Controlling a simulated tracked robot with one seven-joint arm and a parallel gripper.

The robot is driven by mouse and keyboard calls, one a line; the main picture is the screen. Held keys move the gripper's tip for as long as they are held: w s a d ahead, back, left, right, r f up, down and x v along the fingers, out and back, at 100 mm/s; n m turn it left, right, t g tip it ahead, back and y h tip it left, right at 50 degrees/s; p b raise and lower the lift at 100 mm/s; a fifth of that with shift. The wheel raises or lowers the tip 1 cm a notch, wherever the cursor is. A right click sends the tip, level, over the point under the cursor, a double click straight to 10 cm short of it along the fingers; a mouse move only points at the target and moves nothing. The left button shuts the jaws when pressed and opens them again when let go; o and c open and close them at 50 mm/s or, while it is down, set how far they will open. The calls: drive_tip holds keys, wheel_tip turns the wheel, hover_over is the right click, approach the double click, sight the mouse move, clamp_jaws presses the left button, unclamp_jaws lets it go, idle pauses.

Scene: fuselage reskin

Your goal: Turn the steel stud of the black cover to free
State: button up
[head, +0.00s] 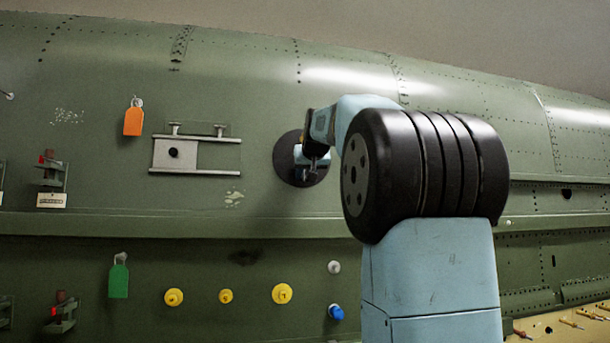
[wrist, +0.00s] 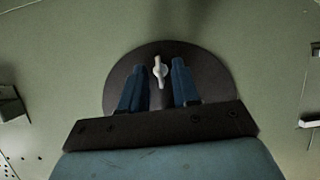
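The black cover (head: 285,158) is a round dark disc on the green fuselage side, partly hidden by my gripper in the head view. The cover also shows in the wrist view (wrist: 208,75). The steel stud (wrist: 159,68) stands at the cover's middle, a pale winged piece lying close to upright in the wrist view. My gripper (wrist: 158,70) has its two blue fingers apart, one on each side of the stud, with visible gaps between them and it. In the head view my gripper (head: 308,163) is in front of the cover; the stud is hard to make out there.
A sliding plate in rails (head: 195,155) sits left of the cover. An orange tag (head: 133,120) and a green tag (head: 118,278) hang farther left. Below are yellow knobs (head: 282,293), a blue knob (head: 336,312) and a white knob (head: 334,267). A ledge (head: 180,226) runs under the cover.

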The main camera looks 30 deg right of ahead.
drive_tip(key=v, duration=1.3)
drive_tip(key=shift+s, duration=0.3)
drive_tip(key=shift+a, duration=0.1)
drive_tip(key=s+a+f+n+g+y, duration=0.1)
drive_tip(key=s+a+f, duration=0.4)
drive_tip(key=f, duration=1.1)
drive_tip(key=s+a+f+n+g+y, duration=0.1)
drive_tip(key=s+a+f+g, duration=0.3)
drive_tip(key=s+f, duration=0.5)
drive_tip(key=s+a+f+n+g+y, duration=0.1)
drive_tip(key=s+a+f, duration=0.7)
drive_tip(key=f, duration=1.5)
drive_tip(key=shift+a+g+y, duration=0.2)
drive_tip(key=shift+g+y, duration=0.3)
drive_tip(key=shift+g, duration=0.2)
